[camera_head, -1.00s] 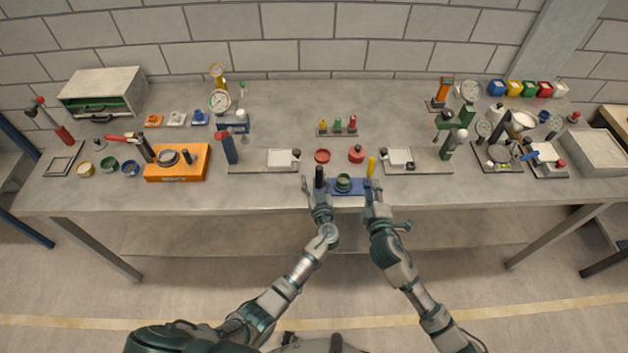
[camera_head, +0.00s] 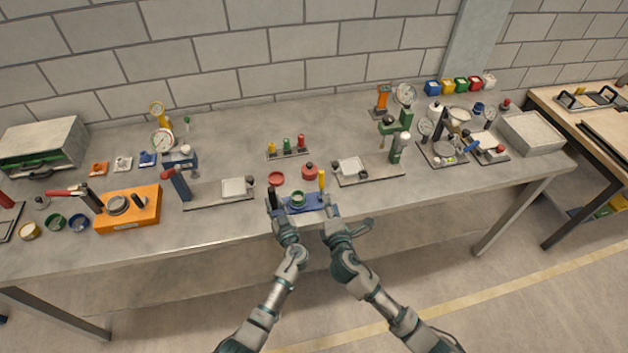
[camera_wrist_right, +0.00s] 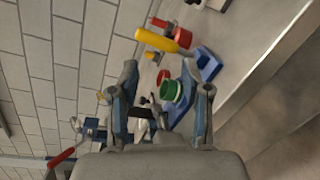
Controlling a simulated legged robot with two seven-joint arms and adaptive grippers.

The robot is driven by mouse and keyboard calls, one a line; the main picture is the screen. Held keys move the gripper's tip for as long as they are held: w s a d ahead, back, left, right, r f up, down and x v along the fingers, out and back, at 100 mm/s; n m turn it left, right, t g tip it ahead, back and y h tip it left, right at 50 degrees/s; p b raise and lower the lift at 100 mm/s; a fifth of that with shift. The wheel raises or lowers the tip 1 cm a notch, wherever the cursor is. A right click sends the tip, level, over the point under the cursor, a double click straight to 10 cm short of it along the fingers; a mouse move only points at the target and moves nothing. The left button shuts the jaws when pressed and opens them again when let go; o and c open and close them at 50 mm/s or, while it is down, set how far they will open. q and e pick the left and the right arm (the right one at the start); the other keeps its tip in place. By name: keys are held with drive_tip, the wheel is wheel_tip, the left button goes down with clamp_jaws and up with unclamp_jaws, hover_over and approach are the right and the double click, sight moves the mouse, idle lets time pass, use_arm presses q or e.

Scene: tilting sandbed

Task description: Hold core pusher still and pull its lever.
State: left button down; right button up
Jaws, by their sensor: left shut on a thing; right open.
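I take the core pusher to be the small blue-based device (camera_head: 312,205) at the table's front edge. It carries a green ring (camera_head: 297,199), a black post at its left end and an upright yellow lever (camera_head: 321,181) at its right. My left gripper (camera_head: 279,211) is shut at the left end, by the black post; its exact grip is too small to see. My right gripper (camera_head: 332,211) is open just in front of the right end, below the yellow lever. In the right wrist view, the green ring (camera_wrist_right: 171,90) shows between its open fingers (camera_wrist_right: 168,85), and the yellow lever (camera_wrist_right: 156,40) lies beyond them.
A red dish (camera_head: 276,179) and a red knobbed piece (camera_head: 309,171) lie just behind the device. A plate fixture (camera_head: 220,197) stands to the left, and another with a green post (camera_head: 370,173) to the right. The orange block (camera_head: 143,209) is further left.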

sight(321, 184)
drive_tip(key=w+n, duration=0.3)
drive_tip(key=n, duration=0.1)
drive_tip(key=w+a+n+t+h, duration=0.1)
drive_tip(key=w+n, duration=0.3)
drive_tip(key=w+n+h, duration=0.1)
drive_tip(key=w+n, duration=0.2)
drive_tip(key=shift+w+a+r+n+t, duration=0.1)
drive_tip(key=shift+w+a+n+t, duration=0.1)
drive_tip(key=shift+a+n+t, duration=0.15)
drive_tip(key=shift+w, duration=0.6)
drive_tip(key=shift+d, duration=0.1)
clamp_jaws()
